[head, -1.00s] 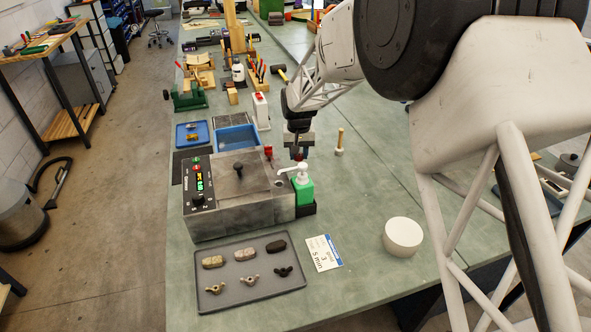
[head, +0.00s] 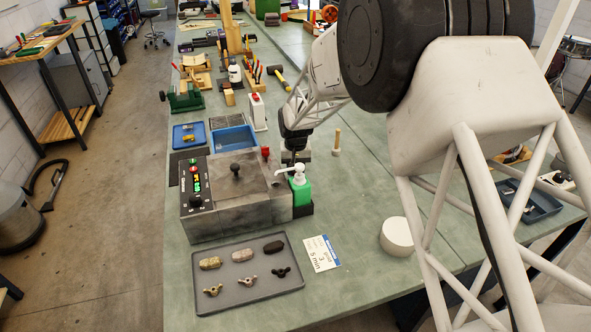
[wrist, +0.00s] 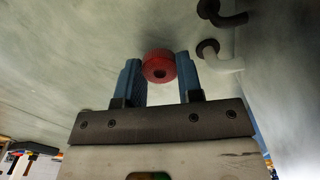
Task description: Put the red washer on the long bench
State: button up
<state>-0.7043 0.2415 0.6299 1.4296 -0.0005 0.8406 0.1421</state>
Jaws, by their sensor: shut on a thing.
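The red washer (wrist: 158,65) shows in the wrist view between the two blue fingers of my gripper (wrist: 157,82), which is shut on it. In the head view my gripper (head: 296,156) is low over the long bench (head: 345,205), just behind the green soap bottle with a white pump (head: 300,185). The washer cannot be made out there. I cannot tell whether it touches the bench top.
A grey machine (head: 235,195) with a control panel stands left of the bottle. A wooden peg-like tool (head: 336,143) stands to the right of my gripper. A white round tub (head: 397,236) and a grey tray (head: 248,275) are nearer. Bench space right of the bottle is clear.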

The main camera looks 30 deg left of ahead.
jog(key=shift+f, duration=0.25)
jog(key=shift+f, duration=0.15)
jog(key=o, duration=0.9)
notch_tip(320, 180, up, 12)
jog(key=shift+r, duration=0.15)
dwell(0.4)
dwell(0.5)
